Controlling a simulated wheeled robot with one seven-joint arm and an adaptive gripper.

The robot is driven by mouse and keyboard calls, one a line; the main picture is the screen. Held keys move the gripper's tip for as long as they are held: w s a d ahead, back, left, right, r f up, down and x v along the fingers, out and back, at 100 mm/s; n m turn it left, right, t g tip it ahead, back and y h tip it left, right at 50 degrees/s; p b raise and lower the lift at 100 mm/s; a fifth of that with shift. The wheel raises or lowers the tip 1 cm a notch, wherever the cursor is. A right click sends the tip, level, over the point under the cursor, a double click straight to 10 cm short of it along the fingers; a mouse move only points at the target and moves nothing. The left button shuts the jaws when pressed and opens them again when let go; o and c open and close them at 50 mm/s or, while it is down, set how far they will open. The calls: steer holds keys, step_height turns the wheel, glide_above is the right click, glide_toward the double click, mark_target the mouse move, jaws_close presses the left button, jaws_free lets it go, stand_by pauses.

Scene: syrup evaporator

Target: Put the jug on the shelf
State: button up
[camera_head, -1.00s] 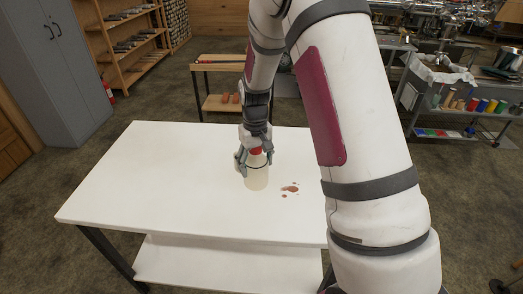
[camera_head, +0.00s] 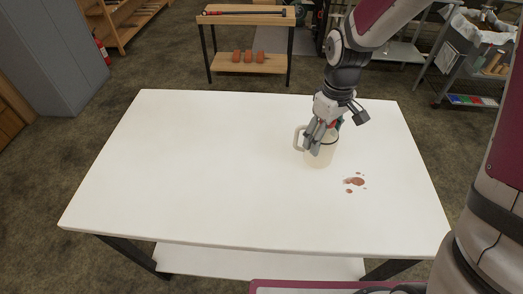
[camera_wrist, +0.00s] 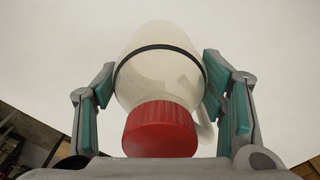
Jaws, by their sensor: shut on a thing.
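The jug (camera_head: 318,158) is cream-coloured with a dark band, a side handle and a red cap. It is upright at the right half of the white table (camera_head: 220,160); I cannot tell whether its base touches the top. My gripper (camera_head: 322,134) is shut on the jug from above. In the wrist view, the jug (camera_wrist: 160,75) with its red cap sits between the two green-padded fingers (camera_wrist: 160,95). A white lower shelf (camera_head: 260,262) runs under the table. A wooden stand (camera_head: 250,66) with its own lower shelf is at the back.
A reddish-brown spill (camera_head: 355,182) lies on the table right of the jug. The table's left half is clear. Several orange-brown pieces (camera_head: 248,57) sit on the stand's lower shelf. A grey cabinet (camera_head: 50,55) and a metal cart (camera_head: 475,60) stand farther off.

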steer(key=shift+n, duration=0.3)
steer(key=shift+w+a+f+p, duration=0.15)
steer(key=shift+a+f, duration=0.7)
steer(key=shift+a, duration=1.95)
steer(key=shift+w+a+f+p, duration=0.15)
steer(key=shift+a+f, duration=0.7)
steer(key=shift+a, duration=1.95)
steer(key=shift+w+a+f+p, duration=0.2)
steer(key=shift+a+f, duration=0.65)
steer(key=shift+a, duration=1.95)
steer(key=shift+s+f, duration=0.15)
steer(key=o, duration=1.1)
steer(key=shift+o, duration=0.2)
step_height(320, 180, up, 12)
steer(key=shift+r, duration=0.2)
